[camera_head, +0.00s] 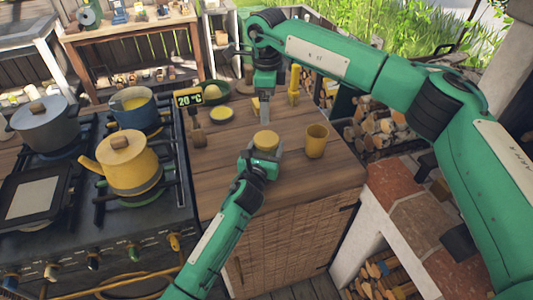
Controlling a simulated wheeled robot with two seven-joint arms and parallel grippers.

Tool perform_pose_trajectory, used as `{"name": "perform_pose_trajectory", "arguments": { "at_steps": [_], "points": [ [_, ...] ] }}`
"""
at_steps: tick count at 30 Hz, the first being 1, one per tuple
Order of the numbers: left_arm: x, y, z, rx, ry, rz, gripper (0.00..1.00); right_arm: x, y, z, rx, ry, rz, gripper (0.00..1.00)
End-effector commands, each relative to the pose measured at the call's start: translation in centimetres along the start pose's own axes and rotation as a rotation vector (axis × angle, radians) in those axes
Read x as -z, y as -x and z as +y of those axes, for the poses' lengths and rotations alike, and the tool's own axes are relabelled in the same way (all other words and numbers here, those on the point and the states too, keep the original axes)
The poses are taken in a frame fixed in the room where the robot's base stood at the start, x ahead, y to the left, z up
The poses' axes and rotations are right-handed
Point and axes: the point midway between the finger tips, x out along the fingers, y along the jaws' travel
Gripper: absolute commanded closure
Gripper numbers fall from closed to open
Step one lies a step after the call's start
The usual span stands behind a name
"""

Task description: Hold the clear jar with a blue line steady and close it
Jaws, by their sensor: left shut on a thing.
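A small round jar (266,141) with a yellow top stands on the wooden counter. Its side is mostly hidden by my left gripper, so I see no blue line, and I cannot tell whether the yellow is a lid or the contents. My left gripper (265,153) is shut on it from the near side. My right gripper (265,112) points down just behind the jar, apart from it. Its fingers are too small to tell open or shut. A flat round yellow piece with a dark rim (222,113) lies on the counter, left of my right gripper.
A yellow cup (316,141) stands right of the jar. The stove with a yellow kettle (130,163) is at the left. The counter's front right is clear.

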Motion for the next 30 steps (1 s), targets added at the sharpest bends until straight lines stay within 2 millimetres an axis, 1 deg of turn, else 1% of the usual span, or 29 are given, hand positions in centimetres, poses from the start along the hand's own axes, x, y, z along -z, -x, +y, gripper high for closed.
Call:
{"name": "perform_pose_trajectory", "arguments": {
  "at_steps": [3, 11, 12, 14, 15, 25, 28, 30],
  "points": [
    [0.1, 0.0, 0.0, 0.0, 0.0, 0.001, 0.98, 0.0, 0.6, 0.0, 0.0, 0.0, -0.001, 0.12],
    [0.1, 0.0, 0.0, 0.0, 0.0, 0.001, 0.98, 0.0, 0.7, 0.0, 0.0, 0.0, 0.0, 0.12],
    [0.1, 0.0, 0.0, 0.0, 0.0, 0.001, 0.29, 0.0, 0.7, 0.0, 0.0, 0.0, 0.0, 0.12],
    [0.1, 0.0, 0.0, 0.0, 0.0, 0.001, 0.17, 0.0, 0.7, 0.0, 0.0, 0.0, 0.0, 0.12],
    [0.1, 0.0, 0.0, 0.0, 0.0, 0.001, 0.09, 0.0, 0.7, 0.0, 0.0, 0.0, 0.0, 0.12],
    [0.0, 0.2, 0.0, 0.0, 0.0, 0.0, 0.09, 0.0, 0.7, 0.0, 0.0, -0.001, 0.0, 0.12],
    [0.1, 0.9, 0.0, 0.0, -0.001, 0.0, 0.09, 0.0, 0.5, 0.0, 0.0, -0.001, 0.0, 0.12],
    [0.2, 1.8, 0.0, 0.0, -0.002, 0.0, 0.09, 0.0, 0.4, 0.0, 0.0, -0.001, 0.0, 0.12]
  ]
}}
